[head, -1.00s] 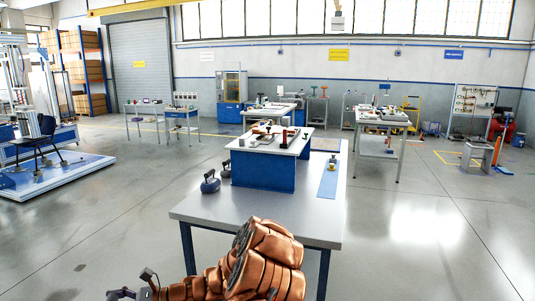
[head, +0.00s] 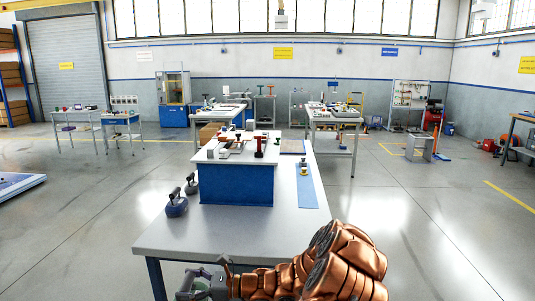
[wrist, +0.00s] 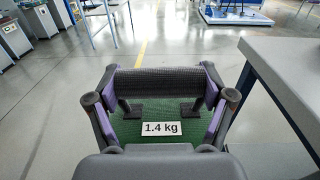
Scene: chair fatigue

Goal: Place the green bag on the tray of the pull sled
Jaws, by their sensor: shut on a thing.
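The green bag (wrist: 160,131) hangs in my gripper (wrist: 160,88) in the wrist view, with a white label reading 1.4 kg. A dark padded bar, seemingly its handle, lies between my purple-sided fingers, which are shut on it. In the head view my gripper (head: 204,286) is at the bottom edge, in front of the grey table (head: 225,236); the bag is hardly visible there. A blue strip (head: 307,188) with a small yellow-and-dark object (head: 304,170) lies at the table's right side. I cannot tell which part is the sled's tray.
Two kettlebell-like weights, one nearer (head: 176,206) and one farther (head: 191,186), stand at the table's left edge. A blue raised block (head: 236,184) with several small items fills the table's middle. The front of the tabletop is clear. Open floor lies on both sides.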

